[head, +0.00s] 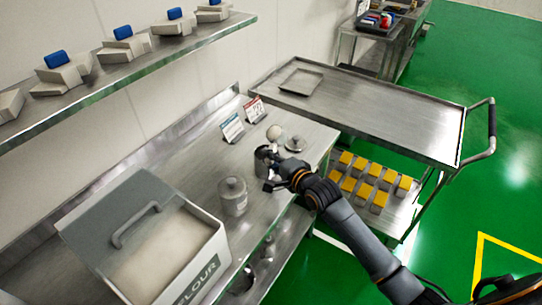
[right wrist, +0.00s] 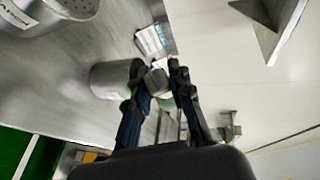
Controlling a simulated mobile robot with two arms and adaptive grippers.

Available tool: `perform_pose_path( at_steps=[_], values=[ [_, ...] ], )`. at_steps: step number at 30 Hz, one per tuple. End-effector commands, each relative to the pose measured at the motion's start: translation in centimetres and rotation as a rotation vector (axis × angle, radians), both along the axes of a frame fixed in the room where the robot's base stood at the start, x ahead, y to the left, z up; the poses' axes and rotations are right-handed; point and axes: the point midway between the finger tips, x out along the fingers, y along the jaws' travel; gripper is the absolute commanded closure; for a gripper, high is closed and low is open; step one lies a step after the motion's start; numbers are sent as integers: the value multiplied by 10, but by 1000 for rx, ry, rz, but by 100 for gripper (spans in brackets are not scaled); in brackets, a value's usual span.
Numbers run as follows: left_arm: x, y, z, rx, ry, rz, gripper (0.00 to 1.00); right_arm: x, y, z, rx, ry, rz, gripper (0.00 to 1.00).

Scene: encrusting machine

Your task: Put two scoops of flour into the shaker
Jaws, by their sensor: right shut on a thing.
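An open metal canister (head: 263,160) stands on the steel table. It also shows in the right wrist view (right wrist: 112,80). My right gripper (head: 274,178) is beside it, shut on what looks like the scoop's grey handle (right wrist: 157,82). A pale round shape (head: 273,133), likely the scoop's bowl, shows just beyond the canister; its contents are unclear. A lidded canister (head: 232,197) stands nearer; its perforated top and label show in the wrist view (right wrist: 75,8). Which canister is the shaker is unclear. The flour bin (head: 205,262) is at lower left, holding pale flour (head: 160,258).
A loose round lid (head: 295,144) lies right of the open canister. Two small signs (head: 232,128) stand behind. A steel cart (head: 390,115) adjoins the table, with a tray (head: 301,81) on top and yellow-topped blocks (head: 363,168) below. A shelf (head: 130,62) overhangs the left.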

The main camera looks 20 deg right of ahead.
Motion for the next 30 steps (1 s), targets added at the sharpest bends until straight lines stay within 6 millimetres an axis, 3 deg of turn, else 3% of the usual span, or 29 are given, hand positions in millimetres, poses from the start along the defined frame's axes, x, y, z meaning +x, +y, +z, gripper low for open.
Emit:
perform_pose_path(
  at_steps=[30],
  values=[
    [-6, -4, -55, -4, 9, 0, 64, 0, 2, -36, -515, -83, 1, 100]
  ],
)
